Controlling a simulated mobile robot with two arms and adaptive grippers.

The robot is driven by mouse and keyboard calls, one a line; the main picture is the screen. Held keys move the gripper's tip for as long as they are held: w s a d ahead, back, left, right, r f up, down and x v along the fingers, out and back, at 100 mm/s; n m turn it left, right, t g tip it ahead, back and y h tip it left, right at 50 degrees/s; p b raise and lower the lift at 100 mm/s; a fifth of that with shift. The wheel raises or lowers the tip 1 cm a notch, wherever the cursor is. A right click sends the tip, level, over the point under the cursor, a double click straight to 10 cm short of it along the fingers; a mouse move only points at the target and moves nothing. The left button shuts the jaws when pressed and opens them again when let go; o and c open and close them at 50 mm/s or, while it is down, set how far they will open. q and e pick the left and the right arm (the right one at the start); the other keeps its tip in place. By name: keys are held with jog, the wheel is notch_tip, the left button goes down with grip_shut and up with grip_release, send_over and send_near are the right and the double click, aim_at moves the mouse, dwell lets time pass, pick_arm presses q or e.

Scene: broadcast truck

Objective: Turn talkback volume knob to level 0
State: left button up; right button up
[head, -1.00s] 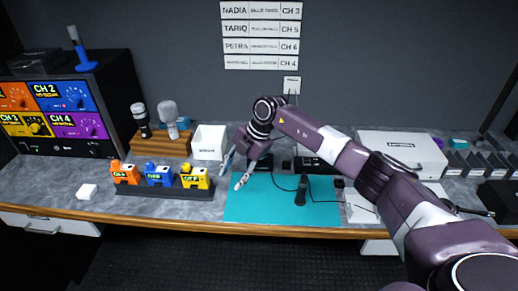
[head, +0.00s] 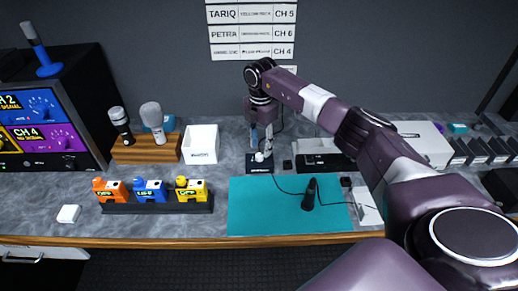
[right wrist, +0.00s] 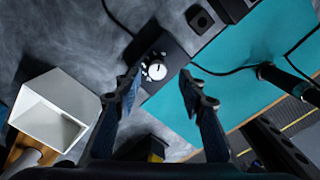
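A small black box (head: 252,166) with a round white-and-grey knob (head: 259,157) stands on the grey counter behind the teal mat. In the right wrist view the knob (right wrist: 156,69) sits on the box's dark top (right wrist: 174,48), with a pale ring of marks around it that is too small to read. My right gripper (head: 262,148) points down over the box. In the right wrist view its two fingers (right wrist: 160,88) are apart, with the knob just beyond and between the tips, not visibly gripped. My left gripper is not in view.
A white open bin (head: 201,144) stands left of the box, beside a wooden microphone stand (head: 147,149). Coloured belt packs (head: 153,190) sit in front. A black microphone (head: 310,195) stands on the teal mat (head: 260,215). A cable runs from the box across the mat.

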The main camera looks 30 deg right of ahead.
aim_at(260, 155)
jog(key=f, duration=0.3)
jog(key=shift+w+f+p, duration=0.2)
jog(key=shift+f+p, duration=0.1)
jog(key=shift+w+f, duration=0.1)
jog(key=shift+f, duration=0.15)
jog(key=c, duration=1)
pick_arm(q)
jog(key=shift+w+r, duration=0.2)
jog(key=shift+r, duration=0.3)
pick_arm(e)
grip_shut()
